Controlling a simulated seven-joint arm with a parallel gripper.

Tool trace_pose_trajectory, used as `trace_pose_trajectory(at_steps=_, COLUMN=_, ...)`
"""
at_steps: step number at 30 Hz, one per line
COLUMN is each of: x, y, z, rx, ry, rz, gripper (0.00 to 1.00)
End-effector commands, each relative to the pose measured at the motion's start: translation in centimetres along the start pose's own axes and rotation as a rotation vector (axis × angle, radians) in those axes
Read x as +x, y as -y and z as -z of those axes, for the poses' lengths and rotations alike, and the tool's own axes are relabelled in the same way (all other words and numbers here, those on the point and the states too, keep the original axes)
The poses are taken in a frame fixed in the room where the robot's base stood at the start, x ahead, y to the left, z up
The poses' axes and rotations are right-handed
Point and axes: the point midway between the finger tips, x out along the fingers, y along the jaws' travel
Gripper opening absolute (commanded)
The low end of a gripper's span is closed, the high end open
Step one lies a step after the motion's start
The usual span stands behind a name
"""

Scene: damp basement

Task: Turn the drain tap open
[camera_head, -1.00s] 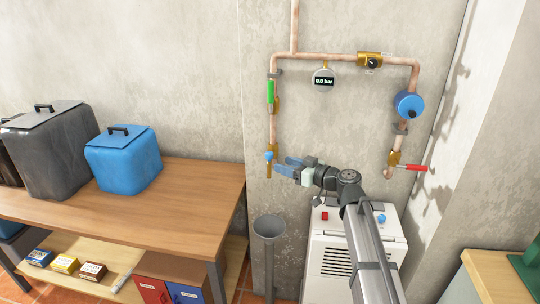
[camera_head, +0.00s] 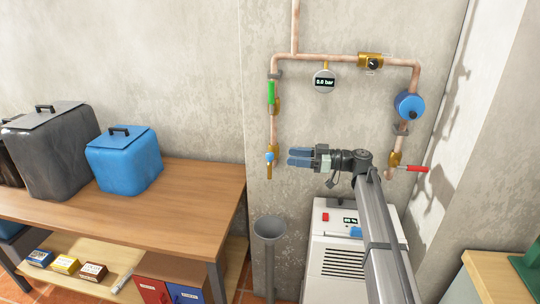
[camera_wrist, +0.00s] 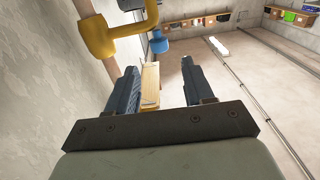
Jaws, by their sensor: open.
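The drain tap (camera_head: 269,157) is a small brass tap with a blue handle, low on the left copper pipe. I see no contact. I cannot tell how far the tap is turned.
A gauge (camera_head: 323,81) above reads 0.0 bar. A green lever (camera_head: 271,92) is higher on the left pipe; a red lever (camera_head: 416,168) is on the right pipe. A grey funnel (camera_head: 269,228) stands below the tap. A white machine (camera_head: 338,250) and a wooden bench (camera_head: 120,205) flank it.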

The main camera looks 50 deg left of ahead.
Motion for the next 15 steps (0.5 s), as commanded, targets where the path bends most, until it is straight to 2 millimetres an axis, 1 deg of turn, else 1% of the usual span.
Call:
trace_pose_trajectory(at_steps=1, x=1.0, y=0.0, z=0.0, rx=0.000, ry=0.000, rz=0.001, gripper=0.52)
trace_pose_trajectory(at_steps=9, x=5.5, y=0.0, z=0.0, rx=0.000, ry=0.000, rz=0.001, gripper=0.52)
trace_pose_trajectory(at_steps=15, x=7.8, y=0.0, z=0.0, rx=0.000, ry=0.000, rz=0.000, gripper=0.52)
